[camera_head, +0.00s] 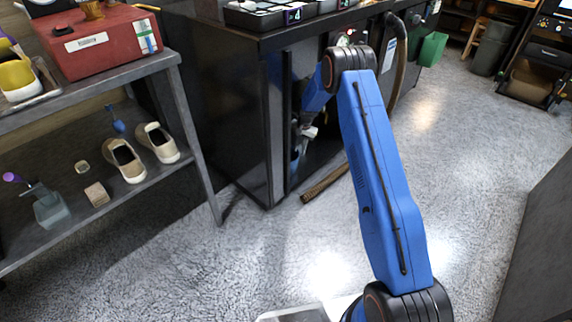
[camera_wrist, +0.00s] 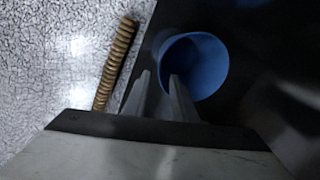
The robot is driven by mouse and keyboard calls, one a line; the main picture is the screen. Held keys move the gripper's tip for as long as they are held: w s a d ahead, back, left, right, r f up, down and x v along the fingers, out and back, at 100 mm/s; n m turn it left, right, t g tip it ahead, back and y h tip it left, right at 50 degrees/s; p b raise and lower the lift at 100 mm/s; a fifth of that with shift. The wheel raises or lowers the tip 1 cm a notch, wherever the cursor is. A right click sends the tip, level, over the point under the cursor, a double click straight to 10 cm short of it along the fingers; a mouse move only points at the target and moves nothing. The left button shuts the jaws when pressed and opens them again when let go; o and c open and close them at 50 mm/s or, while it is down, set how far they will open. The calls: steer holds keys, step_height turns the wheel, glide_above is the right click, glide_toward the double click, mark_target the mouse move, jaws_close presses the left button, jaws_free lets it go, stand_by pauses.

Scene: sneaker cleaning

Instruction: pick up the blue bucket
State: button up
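The blue bucket (camera_wrist: 203,62) shows in the wrist view, its round open mouth facing the camera, on a dark surface. My gripper (camera_wrist: 160,76) is open, with a small gap between its two fingers. In the picture the left finger lies just outside the bucket's near-left rim and the right finger overlaps the bucket's mouth. I cannot tell whether either finger touches the wall. In the head view my gripper (camera_head: 307,132) reaches into the dark open cabinet (camera_head: 248,130), and a sliver of blue below it is probably the bucket (camera_head: 294,163).
A ribbed brown hose (camera_wrist: 116,62) lies on the floor beside the cabinet. A metal shelf (camera_head: 100,212) at left holds a pair of beige shoes (camera_head: 127,160) and a red toolbox (camera_head: 100,42). The floor at right is clear. A green bin (camera_head: 432,48) stands farther back.

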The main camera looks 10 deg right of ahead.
glide_above(296, 166)
steer(key=d, duration=0.1)
steer(key=f, duration=0.6)
steer(key=shift+w+f, duration=0.15)
steer(key=shift+w, duration=0.2)
steer(key=shift+s+a+f, duration=0.1)
steer(key=shift+a+f, duration=0.1)
steer(key=shift+f, duration=1.1)
steer(key=shift+a+f, duration=0.15)
steer(key=shift+f, duration=1.1)
jaws_close()
